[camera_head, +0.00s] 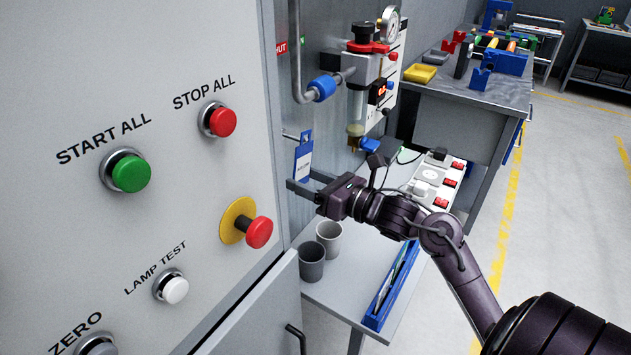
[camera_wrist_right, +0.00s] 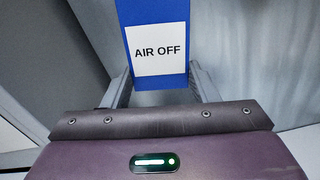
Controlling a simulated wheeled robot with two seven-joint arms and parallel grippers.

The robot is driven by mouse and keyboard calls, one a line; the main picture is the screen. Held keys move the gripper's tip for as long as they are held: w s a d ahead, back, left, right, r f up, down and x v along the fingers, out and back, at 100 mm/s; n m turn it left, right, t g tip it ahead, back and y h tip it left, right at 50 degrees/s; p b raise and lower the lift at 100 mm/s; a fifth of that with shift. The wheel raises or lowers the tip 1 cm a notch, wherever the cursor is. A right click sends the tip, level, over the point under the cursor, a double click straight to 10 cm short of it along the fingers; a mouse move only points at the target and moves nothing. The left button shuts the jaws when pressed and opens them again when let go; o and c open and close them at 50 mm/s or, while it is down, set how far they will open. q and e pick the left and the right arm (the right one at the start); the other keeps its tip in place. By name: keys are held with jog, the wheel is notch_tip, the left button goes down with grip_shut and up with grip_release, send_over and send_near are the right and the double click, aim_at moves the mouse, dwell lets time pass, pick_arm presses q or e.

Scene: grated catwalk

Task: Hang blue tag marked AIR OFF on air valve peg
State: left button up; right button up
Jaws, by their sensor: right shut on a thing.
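The blue tag (camera_head: 305,146) with a white label is upright beside the grey panel, just right of the control cabinet. In the right wrist view the tag (camera_wrist_right: 158,50) reads AIR OFF. My right gripper (camera_head: 300,180) is shut on the tag's lower part, one finger on each side. A short thin peg (camera_head: 290,136) shows at the tag's upper left. I cannot tell whether the tag's hole is around the peg. The tag's top is cut off in the right wrist view. My left gripper is not in view.
The cabinet (camera_head: 130,235) with a red mushroom button (camera_head: 259,232) stands close on the left. A pipe with a blue collar (camera_head: 322,88) is above the tag. Two grey cups (camera_head: 312,262) and a blue tray (camera_head: 385,300) are below. A power strip (camera_head: 437,180) lies behind my arm.

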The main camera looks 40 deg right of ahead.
jog(key=shift+x, duration=0.85)
jog(key=shift+w+a+f+b, duration=0.25)
jog(key=shift+w+f+b, duration=0.35)
jog(key=shift+b, duration=0.65)
jog(key=o, duration=0.9)
